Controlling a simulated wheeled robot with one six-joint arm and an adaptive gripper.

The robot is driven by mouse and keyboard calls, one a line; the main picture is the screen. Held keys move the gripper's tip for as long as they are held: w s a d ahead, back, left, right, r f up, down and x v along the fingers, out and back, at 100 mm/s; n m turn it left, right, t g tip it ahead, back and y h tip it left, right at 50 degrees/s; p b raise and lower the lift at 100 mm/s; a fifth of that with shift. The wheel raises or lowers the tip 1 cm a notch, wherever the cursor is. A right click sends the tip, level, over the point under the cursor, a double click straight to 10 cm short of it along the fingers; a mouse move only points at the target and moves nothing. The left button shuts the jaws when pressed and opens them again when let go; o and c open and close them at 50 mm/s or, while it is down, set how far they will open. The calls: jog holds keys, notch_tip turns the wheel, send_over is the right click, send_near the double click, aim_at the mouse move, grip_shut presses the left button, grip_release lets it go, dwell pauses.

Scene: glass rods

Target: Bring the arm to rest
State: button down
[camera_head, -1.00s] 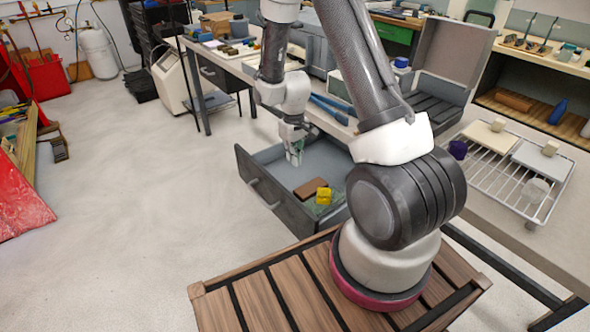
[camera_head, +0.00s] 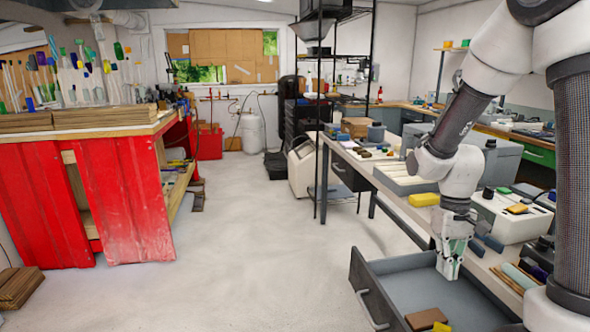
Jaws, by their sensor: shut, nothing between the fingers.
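My arm comes down from the upper right of the head view, and its white and dark grey links bend over the bench. My gripper (camera_head: 449,274) points downward over the open grey drawer (camera_head: 366,291), in front of the bench edge. Its fingers are shut with nothing between them. A brown block (camera_head: 427,318) and a yellow item (camera_head: 441,327) lie in the drawer, below the gripper in the picture. The lower end of the drawer is cut off by the picture's edge.
The bench (camera_head: 403,213) carries a yellow block (camera_head: 423,199), a grey case (camera_head: 488,156) and other items close behind my gripper. A black rack post (camera_head: 321,185) stands left of it. A red workbench (camera_head: 115,205) with coloured rods stands at left. The floor (camera_head: 250,255) between is clear.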

jog(key=s+r+t, duration=0.3)
jog(key=s+r, duration=0.3)
jog(key=r, duration=0.3)
jog(key=s+r+t, duration=0.3)
jog(key=s+r, duration=0.4)
jog(key=r, duration=0.3)
jog(key=shift+d+m+t, duration=0.3)
jog(key=shift+d+m, duration=0.05)
jog(key=shift+m, duration=0.05)
dwell(0.7)
